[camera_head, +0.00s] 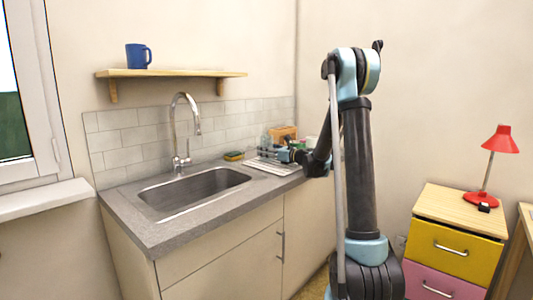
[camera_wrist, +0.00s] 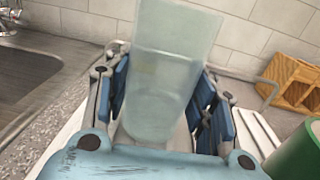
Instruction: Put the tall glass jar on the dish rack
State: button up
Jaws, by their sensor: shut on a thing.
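The tall glass jar (camera_wrist: 165,75) is a clear, pale greenish glass that stands between the two fingers of my gripper (camera_wrist: 165,100) in the wrist view. The fingers, with blue pads, are shut on its sides. The dish rack (camera_head: 272,166) is white and lies on the counter right of the sink in the head view. In the wrist view its pale surface shows beside and beneath the gripper. My gripper (camera_head: 284,155) is small in the head view, over or at the rack. I cannot tell whether the jar's base touches the rack.
A wooden holder (camera_wrist: 294,82) stands behind right and a green cylindrical thing (camera_wrist: 295,152) is close at the right in the wrist view. The sink (camera_head: 195,190) and faucet (camera_head: 180,130) are to the left. A yellow-green sponge (camera_head: 233,156) lies at the tiled wall.

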jog(key=o, duration=1.4)
jog(key=shift+f, duration=0.1)
